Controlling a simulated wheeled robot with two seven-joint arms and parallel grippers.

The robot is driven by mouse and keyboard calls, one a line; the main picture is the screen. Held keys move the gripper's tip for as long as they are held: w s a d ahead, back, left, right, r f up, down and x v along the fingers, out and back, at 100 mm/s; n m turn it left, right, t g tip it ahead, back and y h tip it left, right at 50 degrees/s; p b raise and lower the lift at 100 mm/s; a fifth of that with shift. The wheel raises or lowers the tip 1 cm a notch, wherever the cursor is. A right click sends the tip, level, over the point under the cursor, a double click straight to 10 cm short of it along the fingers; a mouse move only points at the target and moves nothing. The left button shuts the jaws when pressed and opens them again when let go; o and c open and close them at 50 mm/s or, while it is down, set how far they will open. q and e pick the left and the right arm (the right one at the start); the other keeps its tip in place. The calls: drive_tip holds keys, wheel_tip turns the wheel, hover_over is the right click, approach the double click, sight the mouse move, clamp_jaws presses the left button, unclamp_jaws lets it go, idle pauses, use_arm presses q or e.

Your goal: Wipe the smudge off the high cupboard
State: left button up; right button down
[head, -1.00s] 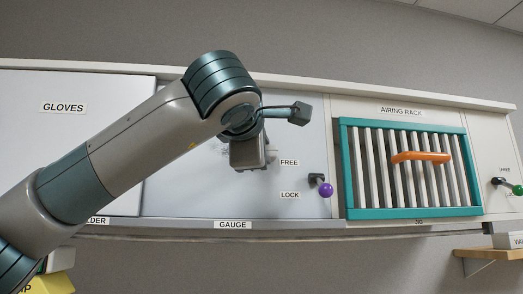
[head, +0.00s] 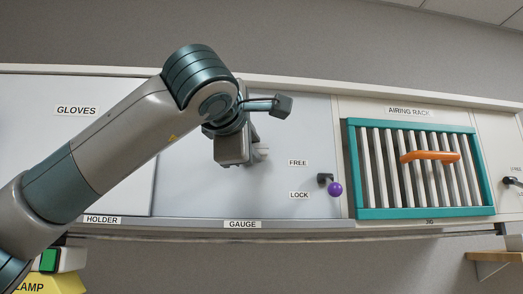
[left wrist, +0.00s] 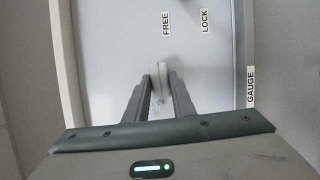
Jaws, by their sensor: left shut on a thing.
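The high cupboard's pale grey door (head: 300,130) above the GAUGE label fills the middle of the head view. My left gripper (head: 240,152) is in front of this door, left of the FREE label. In the left wrist view my left gripper (left wrist: 160,85) is shut on a small pale block (left wrist: 160,70), which also shows beside the gripper in the head view (head: 262,152). I cannot tell whether the block touches the door. A faint grey speckled smudge (left wrist: 160,106) shows between the fingers in the left wrist view. In the head view my arm hides that area. My right gripper is out of view.
A purple-knobbed latch (head: 334,188) sits right of the LOCK label. A teal-framed airing rack (head: 415,210) with an orange handle (head: 430,156) is further right. The GLOVES panel (head: 60,150) is at left. A narrow ledge (head: 300,226) runs below the door.

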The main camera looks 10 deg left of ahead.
use_arm(q)
drive_tip(key=shift+a, duration=0.2)
idle(0.3)
drive_tip(key=shift+s+a+b, duration=0.25)
drive_tip(key=shift+a+b, duration=0.1)
drive_tip(key=shift+a, duration=0.5)
drive_tip(key=shift+s+a+b, duration=0.25)
drive_tip(key=shift+a+b, duration=0.05)
drive_tip(key=shift+a, duration=0.55)
drive_tip(key=shift+s+a+b, duration=0.25)
drive_tip(key=shift+s+a, duration=0.05)
drive_tip(key=shift+a, duration=0.65)
drive_tip(key=shift+s+a+b, duration=0.25)
drive_tip(key=shift+a, duration=0.65)
drive_tip(key=shift+r+p, duration=0.3)
drive_tip(key=shift+r, duration=0.15)
drive_tip(key=shift+d, duration=0.15)
